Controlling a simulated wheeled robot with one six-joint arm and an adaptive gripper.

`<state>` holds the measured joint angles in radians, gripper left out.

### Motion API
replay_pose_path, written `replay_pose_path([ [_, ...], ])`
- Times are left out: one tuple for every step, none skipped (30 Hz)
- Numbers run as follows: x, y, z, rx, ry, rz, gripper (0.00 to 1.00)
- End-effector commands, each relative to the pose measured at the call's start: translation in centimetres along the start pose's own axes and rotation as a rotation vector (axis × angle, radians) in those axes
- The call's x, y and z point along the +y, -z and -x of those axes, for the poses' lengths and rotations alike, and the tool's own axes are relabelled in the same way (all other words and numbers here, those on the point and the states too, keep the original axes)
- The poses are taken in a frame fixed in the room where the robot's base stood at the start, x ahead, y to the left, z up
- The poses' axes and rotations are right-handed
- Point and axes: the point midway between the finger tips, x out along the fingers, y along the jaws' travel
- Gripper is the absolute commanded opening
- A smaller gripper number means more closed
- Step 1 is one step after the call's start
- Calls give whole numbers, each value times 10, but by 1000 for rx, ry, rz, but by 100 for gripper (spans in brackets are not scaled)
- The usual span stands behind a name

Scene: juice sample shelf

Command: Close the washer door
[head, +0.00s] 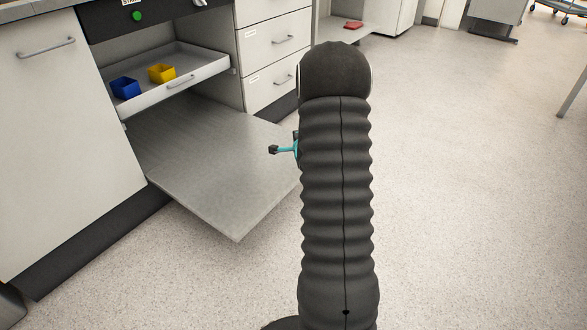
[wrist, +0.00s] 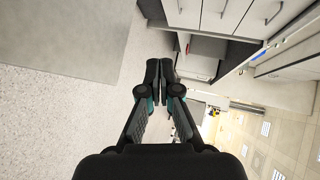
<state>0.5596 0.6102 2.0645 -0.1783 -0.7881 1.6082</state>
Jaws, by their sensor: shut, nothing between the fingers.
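The washer door (head: 215,165) is a flat grey panel, hinged low and lying open, out over the floor in front of the washer. Above it, the washer opening shows a pale rack (head: 205,73) with a handle, its front about level with the neighbouring cabinets. A blue cup (head: 125,87) and a yellow cup (head: 162,73) sit in the rack. My gripper (head: 284,147) is near the door's right side in the head view, partly hidden behind my arm. In the wrist view my gripper (wrist: 160,80) is shut and empty, and the door (wrist: 70,40) fills the upper left, apart from the fingers.
A dark control panel with a green button (head: 137,16) is above the rack. A white cabinet (head: 60,130) stands left, and drawers with handles (head: 272,45) stand right. A red item (head: 353,25) lies on another low open panel farther back.

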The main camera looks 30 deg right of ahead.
Motion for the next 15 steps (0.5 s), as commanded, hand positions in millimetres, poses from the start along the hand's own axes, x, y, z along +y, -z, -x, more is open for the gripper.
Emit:
replay_pose_path([
  [33,25,-10,65,-100,-13,0],
  [53,37,-13,99,-163,-21,0],
  [79,53,-16,140,-245,-35,0],
  [98,64,-17,166,-309,-49,0],
  [118,72,-17,187,-373,-64,0],
  [145,83,-16,210,-456,-89,0],
  [164,89,-14,222,-519,-109,0],
  [183,93,-11,230,-579,-132,0],
  [207,98,-7,235,-660,-168,0],
  [225,99,-4,234,-718,-197,0],
  [242,100,0,229,-775,-227,0],
  [263,99,6,216,-847,-273,0],
  [278,96,10,202,-897,-308,0],
  [292,93,14,185,-945,-346,0],
  [309,88,19,154,-1004,-399,0],
])
